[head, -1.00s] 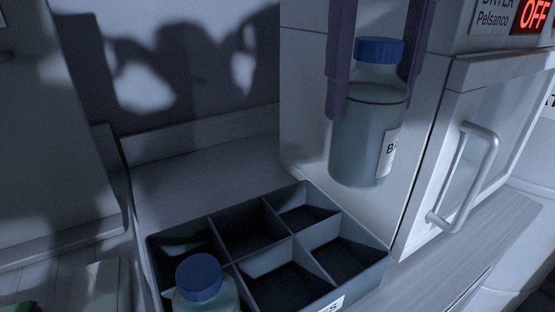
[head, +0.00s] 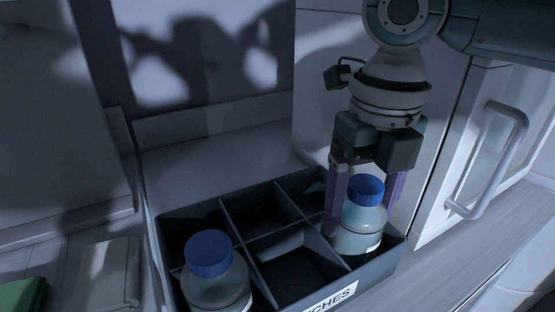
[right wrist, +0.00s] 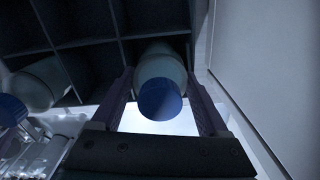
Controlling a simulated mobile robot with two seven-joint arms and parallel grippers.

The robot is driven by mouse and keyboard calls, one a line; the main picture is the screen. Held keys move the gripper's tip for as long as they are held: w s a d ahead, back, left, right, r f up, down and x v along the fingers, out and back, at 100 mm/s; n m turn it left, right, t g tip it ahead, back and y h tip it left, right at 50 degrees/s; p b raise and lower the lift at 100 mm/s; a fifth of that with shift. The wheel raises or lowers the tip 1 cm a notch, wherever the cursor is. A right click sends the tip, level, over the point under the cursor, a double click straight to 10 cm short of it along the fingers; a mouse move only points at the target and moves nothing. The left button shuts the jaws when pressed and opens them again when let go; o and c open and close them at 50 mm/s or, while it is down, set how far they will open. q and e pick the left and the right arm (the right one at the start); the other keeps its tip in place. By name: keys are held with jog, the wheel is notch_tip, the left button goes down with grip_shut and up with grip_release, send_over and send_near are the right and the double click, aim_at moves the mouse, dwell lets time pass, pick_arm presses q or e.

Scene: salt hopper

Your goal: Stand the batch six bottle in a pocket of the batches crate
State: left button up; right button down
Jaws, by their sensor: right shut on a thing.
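A clear bottle with a blue cap (head: 357,238) is between the fingers of my right gripper (head: 364,212), which is shut on it. It stands upright at the front right pocket of the dark batches crate (head: 378,268), its lower part hidden behind the crate's front wall. Only a sliver of its white label shows, so I cannot read the batch. In the right wrist view, the same bottle (right wrist: 158,68) sits between the two fingers (right wrist: 160,98), cap toward the camera. My left gripper is not in view.
Another blue-capped bottle (head: 215,287) stands in the front left pocket of the crate. The front middle pocket and the visible back pockets look empty. A white cabinet with a bar handle (head: 490,160) stands close at the right. A green thing (head: 22,297) lies at the lower left.

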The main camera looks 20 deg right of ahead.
jog(key=shift+f, duration=0.1)
grip_release()
notch_tip(320, 180, up, 12)
jog(key=shift+r+p, duration=0.15)
jog(key=shift+p, duration=0.25)
dwell(0.4)
